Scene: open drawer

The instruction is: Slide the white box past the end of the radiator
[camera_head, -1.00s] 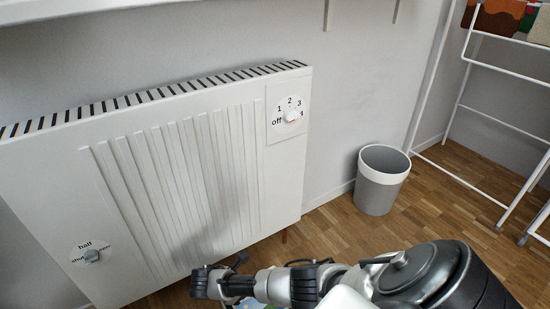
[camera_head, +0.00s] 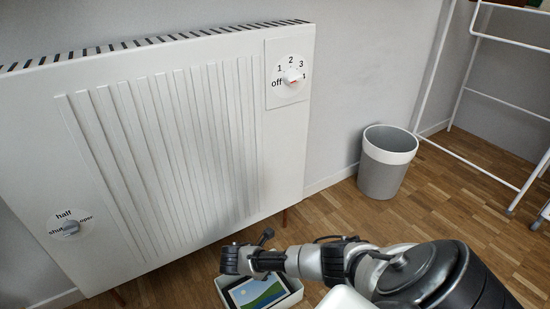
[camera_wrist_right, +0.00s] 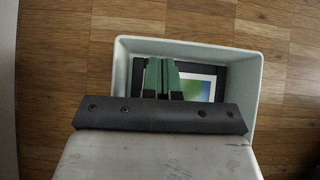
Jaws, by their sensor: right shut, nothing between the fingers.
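The white box (camera_head: 294,298) is an open tray on the floor at the bottom of the head view, in front of and below the radiator (camera_head: 170,150). A dark-framed picture (camera_head: 258,293) with a green and blue scene lies in it. My right gripper (camera_head: 232,262) is over the box and hides part of it. In the right wrist view the green fingers (camera_wrist_right: 161,78) are shut and empty, overlapping the inside of the box (camera_wrist_right: 257,90). I cannot tell whether they touch its wall. My left gripper is not in view.
A grey bin with a white rim (camera_head: 385,165) stands by the wall, right of the radiator's end. A white drying rack (camera_head: 500,100) stands farther right. Wooden floor (camera_head: 420,215) is clear between them and my right arm. The radiator has two dials and short legs.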

